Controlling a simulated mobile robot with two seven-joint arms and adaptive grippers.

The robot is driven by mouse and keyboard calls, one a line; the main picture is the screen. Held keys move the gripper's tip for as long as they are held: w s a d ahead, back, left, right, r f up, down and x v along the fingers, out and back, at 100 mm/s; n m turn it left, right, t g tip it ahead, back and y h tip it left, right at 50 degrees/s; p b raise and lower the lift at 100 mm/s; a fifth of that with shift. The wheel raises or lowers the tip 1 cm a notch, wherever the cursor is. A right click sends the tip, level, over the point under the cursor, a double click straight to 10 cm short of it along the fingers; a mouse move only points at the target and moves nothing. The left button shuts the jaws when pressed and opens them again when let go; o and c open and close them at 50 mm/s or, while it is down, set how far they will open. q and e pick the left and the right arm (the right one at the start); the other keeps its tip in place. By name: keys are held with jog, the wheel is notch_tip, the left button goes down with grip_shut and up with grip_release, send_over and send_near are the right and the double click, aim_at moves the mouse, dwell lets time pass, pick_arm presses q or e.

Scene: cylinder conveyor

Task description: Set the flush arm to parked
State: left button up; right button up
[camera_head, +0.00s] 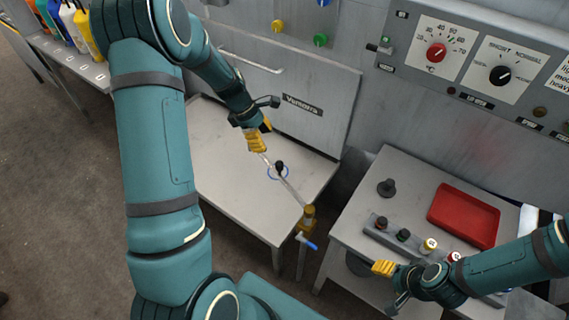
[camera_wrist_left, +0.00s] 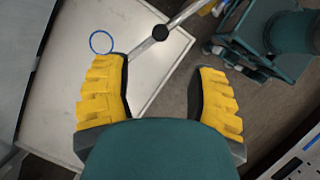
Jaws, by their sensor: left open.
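The flush arm (camera_head: 290,192) is a thin metal bar running from a brass fitting (camera_head: 308,214) at the front of the grey table. A black knob (camera_head: 280,166) stands on the bar. A blue ring (camera_head: 270,176) is marked on the tabletop. In the left wrist view, the knob (camera_wrist_left: 160,32) lies to the right of the ring (camera_wrist_left: 101,42), apart from it. My left gripper (camera_head: 257,143) is open near the bar's far end; in its wrist view, the fingers (camera_wrist_left: 162,66) are spread with the knob beyond them. My right gripper (camera_head: 384,268) hangs by the right table; its opening is unclear.
A blue-handled valve (camera_head: 306,241) sits below the brass fitting. The right table (camera_head: 362,206) holds a red tray (camera_head: 464,215), a black peg (camera_head: 386,188) and a rack (camera_head: 376,232) of cylinders. A panel with dials (camera_head: 470,65) stands behind. Bottles (camera_head: 86,32) line the far-left shelf.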

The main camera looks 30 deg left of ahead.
aim_at(278, 163)
pick_arm(q)
jog(key=b+x, duration=0.1)
jog(key=x, duration=1.1)
jog(key=shift+d+f+b, duration=0.1)
jog(key=shift+f+b, duration=0.1)
jog(key=shift+b, duration=0.1)
grip_shut()
